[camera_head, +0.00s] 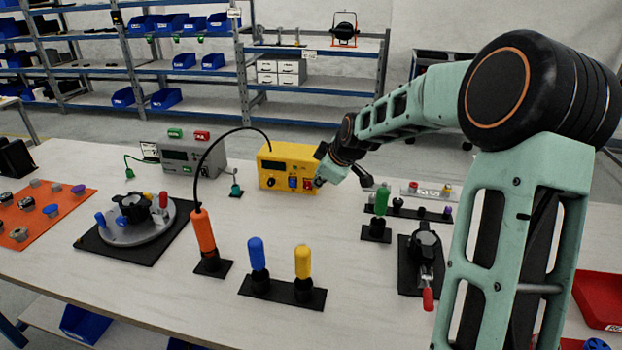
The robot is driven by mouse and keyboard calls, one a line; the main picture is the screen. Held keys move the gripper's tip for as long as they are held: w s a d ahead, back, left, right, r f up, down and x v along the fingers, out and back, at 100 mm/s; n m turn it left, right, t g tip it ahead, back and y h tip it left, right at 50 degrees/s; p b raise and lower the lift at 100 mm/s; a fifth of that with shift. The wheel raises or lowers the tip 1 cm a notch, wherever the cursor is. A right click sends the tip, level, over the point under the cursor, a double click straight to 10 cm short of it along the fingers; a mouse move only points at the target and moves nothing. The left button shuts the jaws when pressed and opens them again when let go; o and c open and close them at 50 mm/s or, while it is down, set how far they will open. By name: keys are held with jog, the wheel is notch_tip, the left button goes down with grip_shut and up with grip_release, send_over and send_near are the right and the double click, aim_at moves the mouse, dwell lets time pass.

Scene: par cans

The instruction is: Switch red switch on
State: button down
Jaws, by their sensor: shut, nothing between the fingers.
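A yellow box (286,152) stands at the back middle of the table. Its front has a dark display, a black knob, a blue switch (293,183) and a red switch (308,184) at the right end. My gripper (318,182) is shut and empty, with its tip close beside the red switch at the box's right front edge. I cannot tell whether it touches the switch. The switch is small, and its on or off position cannot be made out.
A grey box (190,155) with green and red buttons stands left of the yellow box. An orange handle (203,232) with a black cable stands in front. A green handle (381,200) stands to the right. Bare table lies in front of the yellow box.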

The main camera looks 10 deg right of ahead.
aim_at(308, 185)
jog(key=shift+a, duration=0.1)
dwell(0.3)
jog(key=b+x, duration=0.1)
jog(key=x, duration=0.8)
jog(key=shift+w+a+f, duration=0.15)
jog(key=shift+w+f, duration=0.05)
jog(key=shift+f, duration=0.05)
jog(key=w, duration=0.1)
jog(key=w+d, duration=0.1)
jog(key=shift+w+r, duration=0.1)
jog(key=shift+w, duration=0.3)
jog(key=shift+w+d, duration=0.3)
jog(key=shift+w, duration=0.3)
jog(key=shift+r, duration=0.1)
